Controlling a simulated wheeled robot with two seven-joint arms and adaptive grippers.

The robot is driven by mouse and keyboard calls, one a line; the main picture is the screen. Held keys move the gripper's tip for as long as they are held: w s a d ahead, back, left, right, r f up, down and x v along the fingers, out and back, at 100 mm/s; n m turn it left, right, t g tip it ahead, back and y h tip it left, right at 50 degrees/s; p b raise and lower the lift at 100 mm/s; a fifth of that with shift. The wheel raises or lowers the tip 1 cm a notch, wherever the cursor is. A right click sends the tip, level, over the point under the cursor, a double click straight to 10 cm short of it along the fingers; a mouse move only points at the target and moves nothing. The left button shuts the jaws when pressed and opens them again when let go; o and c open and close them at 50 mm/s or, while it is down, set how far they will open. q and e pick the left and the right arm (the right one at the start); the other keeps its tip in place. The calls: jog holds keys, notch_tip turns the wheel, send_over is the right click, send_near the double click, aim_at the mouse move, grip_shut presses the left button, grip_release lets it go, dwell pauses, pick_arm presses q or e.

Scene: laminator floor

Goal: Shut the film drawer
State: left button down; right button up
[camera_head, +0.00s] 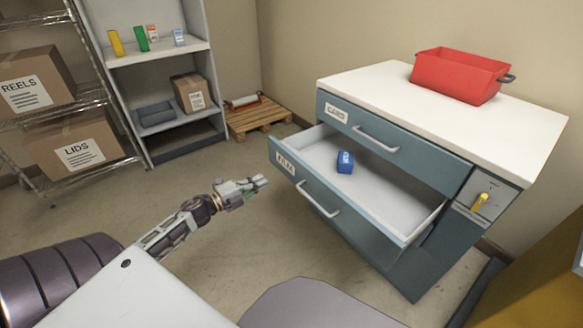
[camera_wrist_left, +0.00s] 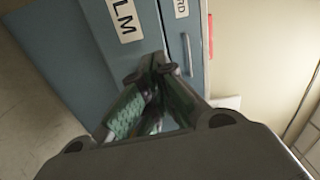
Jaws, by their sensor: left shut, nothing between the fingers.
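The film drawer (camera_head: 330,205) is the lower drawer of a teal cabinet (camera_head: 455,185), and it stands pulled well out. Its front has a label and a bar handle (camera_head: 318,199). A small blue item (camera_head: 345,162) lies inside on the drawer's pale floor. My left gripper (camera_head: 262,181) is shut and empty, to the left of the drawer front and apart from it in the head view. In the left wrist view, the closed fingers (camera_wrist_left: 155,75) point at the teal fronts, with the FILM label (camera_wrist_left: 124,18) beyond them. My right gripper is not in view.
The upper drawer, labelled CARD (camera_head: 336,112), is shut. A red bin (camera_head: 460,76) stands on the white cabinet top. Shelves (camera_head: 160,50) with boxes and a pallet (camera_head: 258,116) are behind. Floor left of the drawer is clear.

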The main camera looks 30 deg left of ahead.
pick_arm(q)
jog(key=shift+m, duration=0.4)
jog(key=shift+w, duration=0.1)
jog(key=b, duration=0.3)
send_near(298, 163)
jog(key=shift+w, duration=1.4)
jog(key=shift+w+d+f+b, duration=0.2)
jog(key=shift+w+d+b, duration=0.2)
jog(key=shift+w+d, duration=0.75)
jog(key=shift+w, duration=0.5)
jog(key=shift+w+d, duration=0.1)
jog(key=shift+w, duration=0.15)
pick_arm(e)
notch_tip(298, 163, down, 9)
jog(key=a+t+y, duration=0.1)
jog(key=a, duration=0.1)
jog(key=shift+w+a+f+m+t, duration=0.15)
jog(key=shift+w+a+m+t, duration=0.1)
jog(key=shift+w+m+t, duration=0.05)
pick_arm(q)
jog(key=shift+w, duration=0.1)
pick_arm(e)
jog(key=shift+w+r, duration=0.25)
